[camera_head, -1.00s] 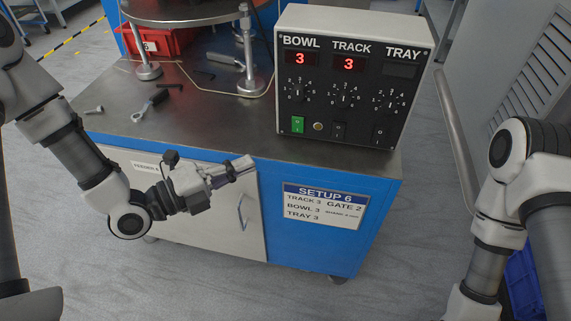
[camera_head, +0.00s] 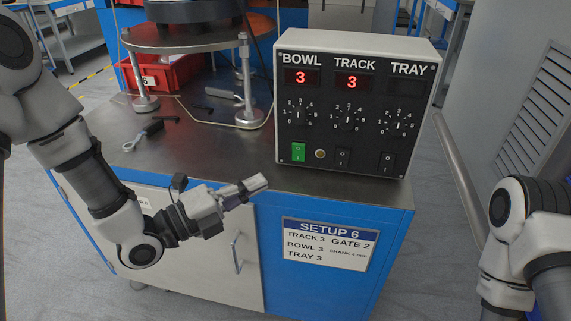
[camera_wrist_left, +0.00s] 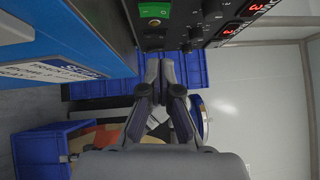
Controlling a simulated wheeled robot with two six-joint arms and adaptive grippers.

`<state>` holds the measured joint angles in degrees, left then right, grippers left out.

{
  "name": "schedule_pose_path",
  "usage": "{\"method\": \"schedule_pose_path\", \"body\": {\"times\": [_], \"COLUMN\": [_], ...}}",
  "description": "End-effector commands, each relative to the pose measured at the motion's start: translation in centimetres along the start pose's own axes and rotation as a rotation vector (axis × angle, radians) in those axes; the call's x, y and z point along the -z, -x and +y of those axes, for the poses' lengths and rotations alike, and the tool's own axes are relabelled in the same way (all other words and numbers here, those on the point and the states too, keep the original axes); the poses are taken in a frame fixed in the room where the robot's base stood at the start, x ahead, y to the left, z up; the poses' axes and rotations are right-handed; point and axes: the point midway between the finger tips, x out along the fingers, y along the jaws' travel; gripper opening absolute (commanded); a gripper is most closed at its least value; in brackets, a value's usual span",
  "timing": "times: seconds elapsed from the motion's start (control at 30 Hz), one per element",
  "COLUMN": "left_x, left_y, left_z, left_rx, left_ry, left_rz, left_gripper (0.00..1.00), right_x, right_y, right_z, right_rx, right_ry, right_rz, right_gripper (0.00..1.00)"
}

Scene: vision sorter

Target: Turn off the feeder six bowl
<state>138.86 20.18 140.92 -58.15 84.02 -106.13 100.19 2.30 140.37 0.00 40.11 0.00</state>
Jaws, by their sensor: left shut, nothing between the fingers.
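The feeder control box (camera_head: 357,105) stands on the cabinet top, with BOWL, TRACK and TRAY columns. The BOWL display (camera_head: 300,77) and TRACK display (camera_head: 352,82) each show a red 3; the TRAY display (camera_head: 405,90) is dark. The green bowl rocker switch (camera_head: 298,152) sits below the BOWL dial (camera_head: 299,113). It also shows at the top of the left wrist view (camera_wrist_left: 155,10). My left gripper (camera_head: 256,184) is shut and empty, in front of the cabinet edge, below and left of the switch, not touching it. Its fingers show in the wrist view (camera_wrist_left: 162,72). My right gripper is out of view.
The black TRACK switch (camera_head: 342,158) and TRAY switch (camera_head: 388,162) are right of the green one. A setup label (camera_head: 327,243) is on the cabinet front. A screwdriver-like tool (camera_head: 143,134), red bin (camera_head: 165,73) and feeder stand (camera_head: 185,38) are left of the box.

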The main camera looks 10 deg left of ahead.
Motion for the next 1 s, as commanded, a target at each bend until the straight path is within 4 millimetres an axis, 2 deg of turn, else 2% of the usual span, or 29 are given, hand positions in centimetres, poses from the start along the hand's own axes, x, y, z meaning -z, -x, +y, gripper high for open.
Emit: {"method": "schedule_pose_path", "body": {"times": [0.3,0.43,0.6,1.0], "left_x": [0.3,-1.8,-2.7,-3.1], "left_y": [-6.4,-7.8,-8.7,-9.1], "left_z": [0.0,-0.1,-0.1,-0.2], "left_rx": [0.000,0.005,0.002,0.001], "left_ry": [-0.007,-0.002,0.001,0.000], "left_rz": [0.007,0.000,0.001,0.000], "left_gripper": [0.00,0.00,0.00,0.00], "right_x": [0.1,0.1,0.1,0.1], "right_y": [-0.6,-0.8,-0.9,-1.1], "right_z": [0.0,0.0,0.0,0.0], "right_rx": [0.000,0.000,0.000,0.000], "right_ry": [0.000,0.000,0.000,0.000], "right_rz": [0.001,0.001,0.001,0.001], "right_gripper": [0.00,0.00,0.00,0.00]}}
